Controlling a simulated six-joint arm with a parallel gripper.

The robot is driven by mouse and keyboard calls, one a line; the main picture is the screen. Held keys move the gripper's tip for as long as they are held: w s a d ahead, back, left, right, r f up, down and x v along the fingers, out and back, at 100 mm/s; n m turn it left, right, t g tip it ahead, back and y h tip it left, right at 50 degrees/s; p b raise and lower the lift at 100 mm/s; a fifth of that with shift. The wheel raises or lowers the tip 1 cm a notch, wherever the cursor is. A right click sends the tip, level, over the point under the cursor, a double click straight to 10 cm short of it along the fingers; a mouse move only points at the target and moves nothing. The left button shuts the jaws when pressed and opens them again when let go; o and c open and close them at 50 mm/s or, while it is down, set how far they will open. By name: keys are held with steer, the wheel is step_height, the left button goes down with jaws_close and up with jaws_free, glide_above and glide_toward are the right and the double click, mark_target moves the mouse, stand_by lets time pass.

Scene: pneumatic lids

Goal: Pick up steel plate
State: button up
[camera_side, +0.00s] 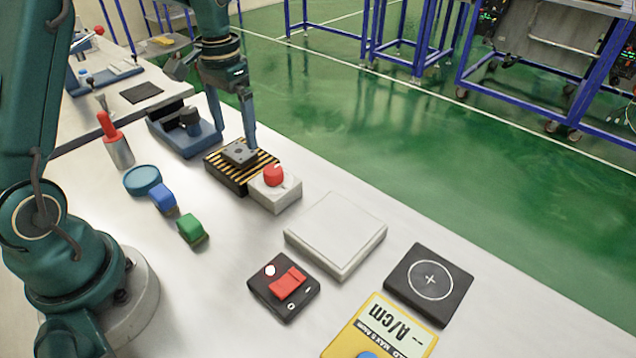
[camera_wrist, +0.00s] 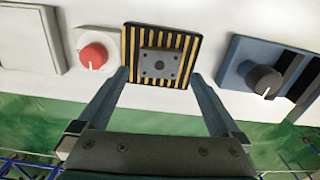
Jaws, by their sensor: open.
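The steel plate (camera_side: 240,152) is a small grey square with dark holes. It lies on a black block with yellow stripes (camera_side: 229,177) on the white table. In the wrist view the steel plate (camera_wrist: 160,65) sits in the middle of the striped block (camera_wrist: 132,40). My gripper (camera_wrist: 159,76) is open, with one finger to each side of the plate and a gap on both sides. Whether the fingertips reach the plate's height is unclear.
A box with a red knob (camera_side: 274,185) stands close beside the striped block. A blue box with a black knob (camera_side: 185,132) is on the other side. A white flat platform (camera_side: 335,234) and a black box with a red switch (camera_side: 284,287) lie nearer the front.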

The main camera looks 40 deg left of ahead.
mark_target(239, 151)
steer(key=shift+f, duration=2.1)
jaws_close()
